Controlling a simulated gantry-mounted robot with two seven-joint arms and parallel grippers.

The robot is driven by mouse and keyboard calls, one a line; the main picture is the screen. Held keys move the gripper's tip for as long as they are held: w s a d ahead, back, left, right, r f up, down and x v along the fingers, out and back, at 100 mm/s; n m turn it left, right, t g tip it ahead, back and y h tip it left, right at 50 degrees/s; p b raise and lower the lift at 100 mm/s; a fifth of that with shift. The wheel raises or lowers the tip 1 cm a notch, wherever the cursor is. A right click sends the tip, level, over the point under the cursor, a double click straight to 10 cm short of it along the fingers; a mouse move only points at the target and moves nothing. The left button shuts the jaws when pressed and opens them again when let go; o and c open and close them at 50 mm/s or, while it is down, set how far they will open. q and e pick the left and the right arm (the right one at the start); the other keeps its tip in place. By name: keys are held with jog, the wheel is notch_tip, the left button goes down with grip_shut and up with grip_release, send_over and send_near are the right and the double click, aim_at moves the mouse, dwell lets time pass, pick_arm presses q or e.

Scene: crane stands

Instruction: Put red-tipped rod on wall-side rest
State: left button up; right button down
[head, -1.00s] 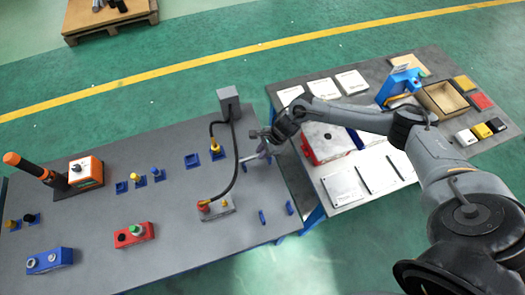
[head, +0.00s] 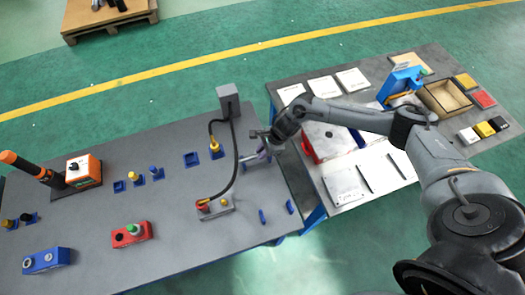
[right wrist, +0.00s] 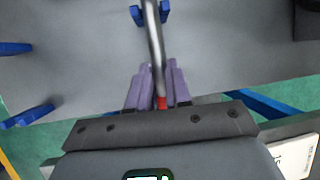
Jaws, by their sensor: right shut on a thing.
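My right gripper (head: 262,154) is over the right end of the long grey table, shut on a thin metal rod (right wrist: 153,45). In the right wrist view its purple fingers (right wrist: 158,88) close around the rod near its red tip (right wrist: 161,103). The rod runs away from the fingers between two prongs of a blue rest (right wrist: 136,15). I cannot tell whether it touches them. Another pair of blue rest pieces (head: 262,216) stands near the table's right edge; it also shows at the left of the right wrist view (right wrist: 28,116). My left gripper is not in view.
A grey post (head: 228,101) with a black cable and a small grey block (head: 218,209) stand left of the gripper. A second table (head: 345,183) with a red case (head: 313,146) and panels is to the right. The grey table's middle is mostly clear.

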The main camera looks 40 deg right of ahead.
jog(key=shift+f, duration=0.1)
jog(key=c, duration=1)
grip_release()
jog(key=shift+s+d+r+p, duration=0.15)
jog(key=shift+d+r+p, duration=0.15)
jog(key=shift+r, duration=0.35)
jog(key=shift+p+v, duration=0.95)
jog(key=shift+v, duration=0.75)
jog(key=shift+r, duration=0.15)
